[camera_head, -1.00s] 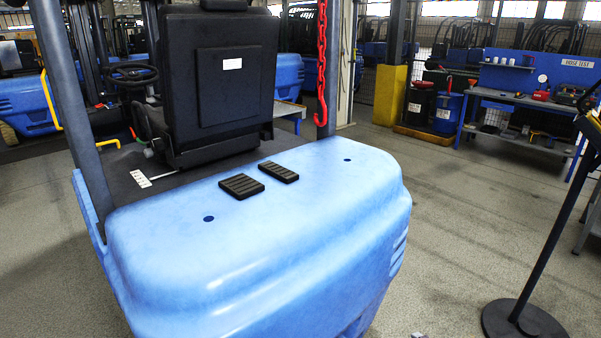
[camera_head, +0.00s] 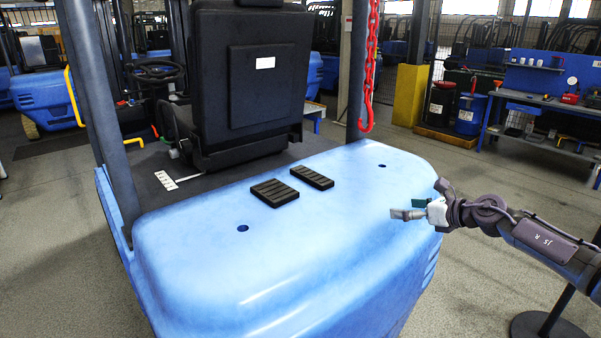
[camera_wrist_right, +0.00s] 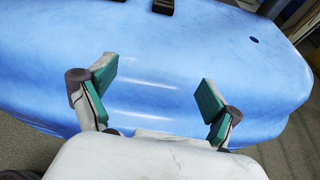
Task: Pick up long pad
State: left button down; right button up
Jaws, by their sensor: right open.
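Two black ribbed pads lie flat on top of the blue counterweight (camera_head: 330,240) in the head view. The left, nearer pad (camera_head: 275,192) looks wider. The right, farther pad (camera_head: 312,177) looks narrower, and I cannot tell surely which is the long one. My right gripper (camera_head: 412,208) is open and empty above the right part of the counterweight, to the right of both pads and apart from them. In the right wrist view its green-padded fingers (camera_wrist_right: 157,88) are spread over bare blue surface. A pad (camera_wrist_right: 163,6) is cut off at the top edge there. My left gripper is not in view.
A black seat (camera_head: 255,95) stands behind the pads, and a dark post (camera_head: 100,120) rises at left. A blue workbench (camera_head: 545,105) is at the back right. The counterweight top around the pads is clear.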

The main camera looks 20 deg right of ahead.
aim_at(322, 183)
jog(key=i+j, duration=0.15)
jog(key=i, duration=0.35)
jog(key=i+j, duration=0.2)
jog(key=i, duration=0.35)
